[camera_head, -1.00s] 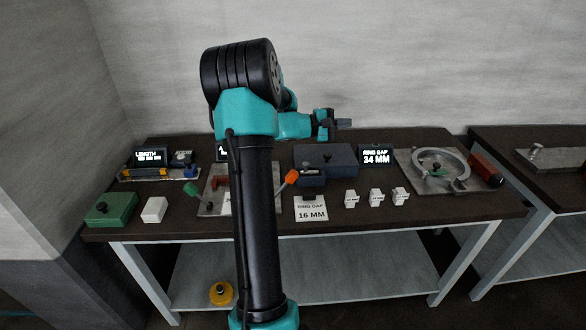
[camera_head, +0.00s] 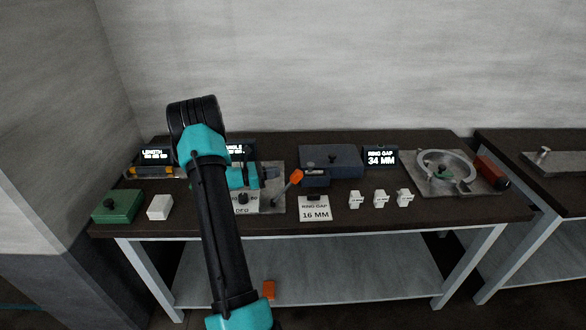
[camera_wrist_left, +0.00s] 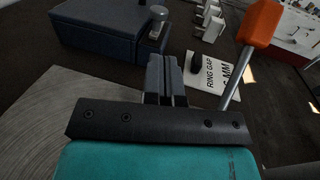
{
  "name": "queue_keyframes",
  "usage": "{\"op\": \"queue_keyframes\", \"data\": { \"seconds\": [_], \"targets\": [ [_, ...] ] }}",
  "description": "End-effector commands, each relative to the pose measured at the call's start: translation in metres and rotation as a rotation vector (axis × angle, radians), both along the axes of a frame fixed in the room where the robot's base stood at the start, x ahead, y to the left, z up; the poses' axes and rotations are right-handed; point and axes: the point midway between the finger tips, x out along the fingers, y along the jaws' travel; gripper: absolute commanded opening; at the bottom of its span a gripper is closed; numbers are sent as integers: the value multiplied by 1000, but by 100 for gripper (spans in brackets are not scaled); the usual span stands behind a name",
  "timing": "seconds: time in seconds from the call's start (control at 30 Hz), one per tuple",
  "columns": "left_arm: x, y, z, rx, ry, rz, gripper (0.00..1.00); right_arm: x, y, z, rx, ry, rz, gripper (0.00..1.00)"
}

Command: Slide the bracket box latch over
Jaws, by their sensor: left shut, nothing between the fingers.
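A dark blue-grey box (camera_head: 335,158) with a dark knob stands at the back of the bench, and it fills the upper left of the left wrist view (camera_wrist_left: 95,38). A smaller dark block (camera_head: 315,178) sits at its front; in the wrist view this block (camera_wrist_left: 149,52) carries an upright silver pin (camera_wrist_left: 158,20). Which part is the latch I cannot tell for sure. My left gripper (camera_head: 272,173) is left of the box, over the metal plate; in the wrist view its fingers (camera_wrist_left: 164,72) are shut, empty and apart from the pin. My right gripper is out of view.
An orange-handled lever (camera_head: 296,176) rises close to the gripper, beside the wrist view's right edge (camera_wrist_left: 259,22). A "RING GAP 16 MM" card (camera_head: 314,208) and white blocks (camera_head: 380,199) lie in front. A ring fixture (camera_head: 445,170) stands right. A green box (camera_head: 118,206) stands left.

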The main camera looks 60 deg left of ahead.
Motion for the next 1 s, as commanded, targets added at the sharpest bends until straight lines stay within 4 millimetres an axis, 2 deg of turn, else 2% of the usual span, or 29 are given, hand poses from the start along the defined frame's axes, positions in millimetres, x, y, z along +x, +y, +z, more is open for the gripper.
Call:
{"op": "queue_keyframes", "data": {
  "seconds": [0.47, 0.67, 1.0],
  "targets": [
    [6, -2, 0, -1, 0, -1, 0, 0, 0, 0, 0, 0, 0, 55],
    [28, -9, 0, -1, 0, -3, 0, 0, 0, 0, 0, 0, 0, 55],
    [80, -23, 0, -1, 1, -2, 0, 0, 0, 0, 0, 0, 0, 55]
  ]
}}
